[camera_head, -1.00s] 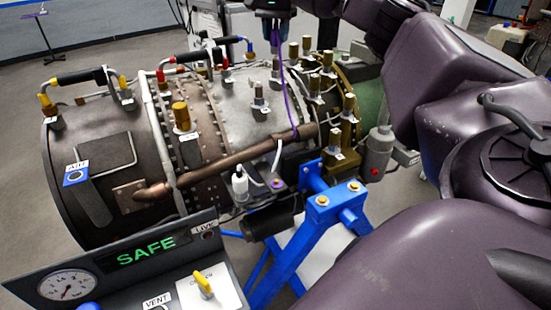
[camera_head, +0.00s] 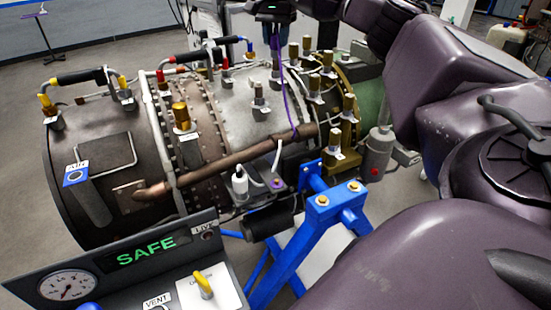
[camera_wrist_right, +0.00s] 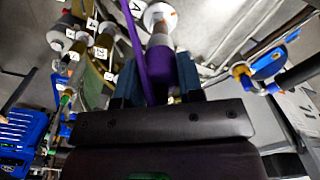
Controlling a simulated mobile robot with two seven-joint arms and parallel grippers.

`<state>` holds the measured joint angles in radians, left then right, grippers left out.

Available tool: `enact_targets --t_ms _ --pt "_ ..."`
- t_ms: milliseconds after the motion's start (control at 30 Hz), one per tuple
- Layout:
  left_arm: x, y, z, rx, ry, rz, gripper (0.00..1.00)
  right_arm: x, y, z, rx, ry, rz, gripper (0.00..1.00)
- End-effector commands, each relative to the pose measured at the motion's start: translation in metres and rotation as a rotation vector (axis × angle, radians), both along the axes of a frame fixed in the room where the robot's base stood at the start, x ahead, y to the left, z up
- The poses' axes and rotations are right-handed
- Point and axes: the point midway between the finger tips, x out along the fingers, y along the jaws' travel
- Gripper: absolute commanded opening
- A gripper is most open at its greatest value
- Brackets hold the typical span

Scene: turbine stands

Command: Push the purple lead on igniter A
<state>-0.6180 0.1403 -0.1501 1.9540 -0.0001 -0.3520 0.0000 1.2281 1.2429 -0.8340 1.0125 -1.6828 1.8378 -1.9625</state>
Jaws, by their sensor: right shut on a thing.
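The purple lead (camera_head: 284,95) hangs from my right gripper (camera_head: 273,38) across the grey turbine casing, down to the small box (camera_head: 277,184) at its side. My right gripper is shut on the lead's purple end (camera_wrist_right: 160,68), which shows between the fingers in the right wrist view. The fingers point down over a grey igniter post (camera_head: 276,67). In the right wrist view, a pale post (camera_wrist_right: 158,38) is in line with the purple end, near a label reading "A" (camera_wrist_right: 136,6). I cannot tell how far the end is on the post. My left gripper is out of view.
Several brass-topped posts (camera_head: 314,84) stand close to the right of the gripper. A brown pipe (camera_head: 225,158) runs along the casing. A control panel (camera_head: 110,262) reading "SAFE" is in front, beside a blue stand (camera_head: 300,235).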

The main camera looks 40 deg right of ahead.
Motion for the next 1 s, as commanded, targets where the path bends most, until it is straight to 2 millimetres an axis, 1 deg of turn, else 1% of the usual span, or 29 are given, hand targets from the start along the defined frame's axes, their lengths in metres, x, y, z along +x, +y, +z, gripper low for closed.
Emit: enact_targets --t_ms 300,333,500,700,767,1000 --pt "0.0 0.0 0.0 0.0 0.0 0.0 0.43 0.0 -0.0001 -0.0012 0.0 -0.001 0.0 0.0" --pt "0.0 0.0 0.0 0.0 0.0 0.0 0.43 0.0001 -0.0001 -0.0011 0.0 -0.001 0.0 0.38" --pt "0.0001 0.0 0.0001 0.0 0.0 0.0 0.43 0.0001 -0.0001 -0.001 -0.001 -0.001 0.0 0.64" --pt "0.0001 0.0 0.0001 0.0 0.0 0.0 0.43 0.0001 -0.0001 -0.0011 -0.001 -0.001 0.0 0.65" --pt "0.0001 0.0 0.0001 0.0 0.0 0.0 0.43 0.0001 -0.0001 -0.0013 0.0 -0.001 0.0 0.73" --pt "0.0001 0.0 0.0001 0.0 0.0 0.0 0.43 0.0001 -0.0001 -0.0011 0.0 -0.001 0.0 0.73"
